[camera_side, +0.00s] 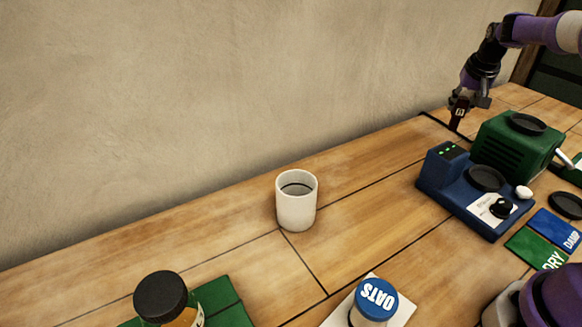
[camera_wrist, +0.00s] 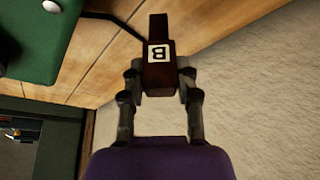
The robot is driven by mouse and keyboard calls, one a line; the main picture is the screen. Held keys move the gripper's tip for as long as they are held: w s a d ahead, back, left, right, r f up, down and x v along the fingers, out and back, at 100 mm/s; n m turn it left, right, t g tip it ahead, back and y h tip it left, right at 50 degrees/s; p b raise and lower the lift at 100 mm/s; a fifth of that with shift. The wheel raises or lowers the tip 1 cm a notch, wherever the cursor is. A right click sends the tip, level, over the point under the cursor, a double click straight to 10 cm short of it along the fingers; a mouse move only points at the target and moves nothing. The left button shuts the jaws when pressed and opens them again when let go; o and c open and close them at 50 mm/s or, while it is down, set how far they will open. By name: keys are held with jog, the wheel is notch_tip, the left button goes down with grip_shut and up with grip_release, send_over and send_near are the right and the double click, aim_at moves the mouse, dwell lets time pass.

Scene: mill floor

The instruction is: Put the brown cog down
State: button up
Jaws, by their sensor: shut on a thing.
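My gripper (camera_side: 469,100) is at the back right of the bench, behind the blue device, pointing down. It is shut on a dark reddish-brown block (camera_side: 459,113) with a white label. In the wrist view the block (camera_wrist: 158,28) sits between the two fingers of my gripper (camera_wrist: 160,78), and its label bears a letter B. It looks long and straight-sided; I see no cog teeth on it. Its lower end is close to the bench top, but I cannot tell whether it touches.
A blue device (camera_side: 455,185) and a green box (camera_side: 512,148) with dark round tops stand close by. A dark cable runs behind them along the wall. Mid-bench is clear.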

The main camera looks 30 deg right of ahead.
aim_at(460, 116)
jog(key=shift+s+d+f, duration=0.1)
jog(key=shift+d+f, duration=0.15)
jog(key=shift+d, duration=0.2)
jog(key=shift+d+f, duration=0.1)
jog(key=shift+f, duration=1.95)
jog(key=shift+f, duration=0.1)
jog(key=o, duration=1)
jog(key=shift+c, duration=0.2)
